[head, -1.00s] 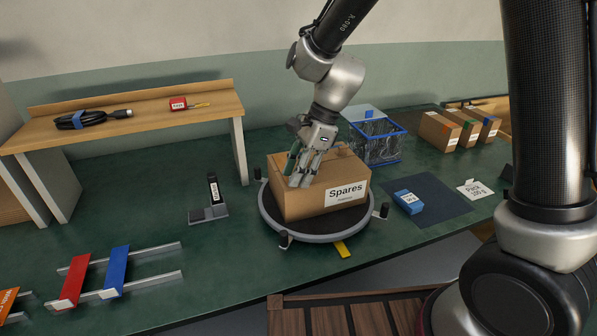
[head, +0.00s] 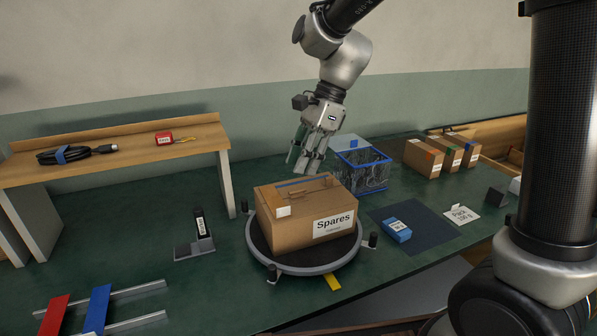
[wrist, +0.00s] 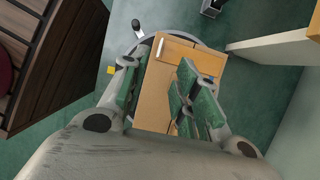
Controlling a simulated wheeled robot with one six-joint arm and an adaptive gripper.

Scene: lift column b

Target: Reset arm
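My gripper (head: 308,160) is raised above and behind the Spares box, clear of it, with its fingers pointing down. In the wrist view my gripper (wrist: 158,97) has its green-padded fingers spread apart, with nothing between them but the view of the box below. The cardboard Spares box (head: 283,236) sits on the round dark turntable (head: 306,268). It also shows in the wrist view (wrist: 173,60). The box top shows a blue strip and a small white tag.
A blue-rimmed wire basket (head: 375,178) stands behind right of the box. A wooden shelf (head: 120,142) holds a cable and a red-tagged item. A blue box (head: 397,231) lies on a dark mat (head: 430,241). Several cartons (head: 423,156) stand at the back right.

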